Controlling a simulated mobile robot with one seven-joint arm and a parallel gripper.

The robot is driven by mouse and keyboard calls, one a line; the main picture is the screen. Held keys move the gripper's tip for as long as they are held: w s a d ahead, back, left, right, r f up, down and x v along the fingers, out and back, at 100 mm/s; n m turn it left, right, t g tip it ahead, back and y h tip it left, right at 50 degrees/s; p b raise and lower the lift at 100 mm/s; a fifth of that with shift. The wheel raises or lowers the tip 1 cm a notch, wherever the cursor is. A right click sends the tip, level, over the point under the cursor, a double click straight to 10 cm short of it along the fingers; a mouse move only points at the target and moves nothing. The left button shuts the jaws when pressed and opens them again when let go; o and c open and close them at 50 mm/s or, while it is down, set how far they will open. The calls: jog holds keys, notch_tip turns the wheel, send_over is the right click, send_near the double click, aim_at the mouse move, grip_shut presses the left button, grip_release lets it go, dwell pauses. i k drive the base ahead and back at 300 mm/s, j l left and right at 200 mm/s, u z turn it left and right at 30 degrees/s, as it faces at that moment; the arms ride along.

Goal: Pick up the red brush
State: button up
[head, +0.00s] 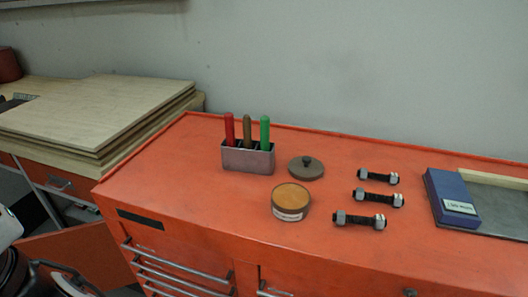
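The red brush (229,128) stands upright in a small grey holder (248,160) on the orange cabinet top. Only its red handle shows; its lower end is hidden inside the holder. A brown handle (247,127) and a green handle (265,130) stand to its right in the same holder. My gripper's fingers are not in view. Grey and black parts at the lower left corner look like parts of my own arm, well away from the holder.
An open tin (291,201) and its lid (306,168) sit right of the holder. Several studs with nuts (379,198) lie further right, beside a blue box (451,199) and a tray (505,212). Stacked boards (100,110) lie at left. The cabinet top (165,175) left of the holder is clear.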

aim_at(229, 119)
jog(key=j+z, duration=0.15)
jog(key=j, duration=0.3)
jog(key=j+z, duration=0.15)
jog(key=j, duration=0.25)
jog(key=k+j+z, duration=0.15)
jog(key=j, duration=0.3)
jog(key=j+z, duration=0.2)
jog(key=j, duration=0.2)
jog(key=k+j+z, duration=0.15)
jog(key=j, duration=0.25)
jog(key=k+j+z, duration=0.15)
jog(key=j, duration=0.25)
jog(key=i, duration=1.05)
